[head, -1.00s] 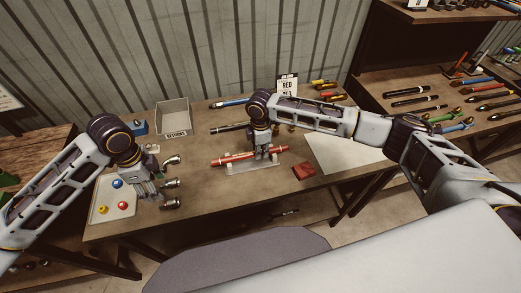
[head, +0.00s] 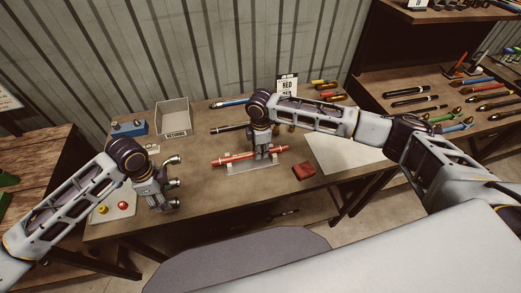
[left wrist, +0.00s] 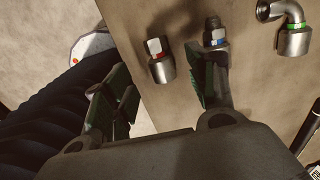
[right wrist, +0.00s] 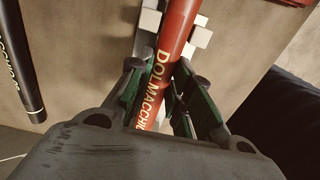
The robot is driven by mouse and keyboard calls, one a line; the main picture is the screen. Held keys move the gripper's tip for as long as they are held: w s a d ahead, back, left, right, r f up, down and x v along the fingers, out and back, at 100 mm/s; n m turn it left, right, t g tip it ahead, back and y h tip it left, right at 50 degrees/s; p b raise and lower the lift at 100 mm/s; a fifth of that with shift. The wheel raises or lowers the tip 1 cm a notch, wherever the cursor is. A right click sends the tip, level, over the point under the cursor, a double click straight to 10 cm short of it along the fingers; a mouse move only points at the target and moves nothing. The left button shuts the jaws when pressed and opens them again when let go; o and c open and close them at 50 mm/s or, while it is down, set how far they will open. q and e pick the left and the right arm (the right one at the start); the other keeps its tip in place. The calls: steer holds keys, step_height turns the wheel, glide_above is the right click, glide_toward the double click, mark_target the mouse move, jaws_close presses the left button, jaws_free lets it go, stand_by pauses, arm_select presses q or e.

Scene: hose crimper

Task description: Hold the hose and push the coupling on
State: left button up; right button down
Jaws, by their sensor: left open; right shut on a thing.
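The red hose (head: 232,159) lies in a low holder (head: 236,170) on the table. My right gripper (head: 262,153) is shut around it, and the lettered hose (right wrist: 180,35) runs between its fingers in the right wrist view. My left gripper (head: 160,198) is open and empty beside a group of metal couplings. In the left wrist view these are a red-banded coupling (left wrist: 159,63), a blue-banded coupling (left wrist: 215,38) and a green-banded elbow (left wrist: 293,38). The red-banded one stands ahead of the gap between the left fingers (left wrist: 160,90); the right finger is near the blue-banded one.
A RETURNS bin (head: 174,117) and a blue box (head: 128,128) stand at the back left. A pale tray with coloured buttons (head: 124,206) is partly under my left arm. A red block (head: 304,171) and white sheet (head: 345,152) lie right of the holder. A dark hose lies behind.

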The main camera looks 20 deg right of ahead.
arm_select(q)
steer(key=shift+f, duration=2.5)
steer(key=c, duration=1.2)
steer(key=shift+r, duration=3.55)
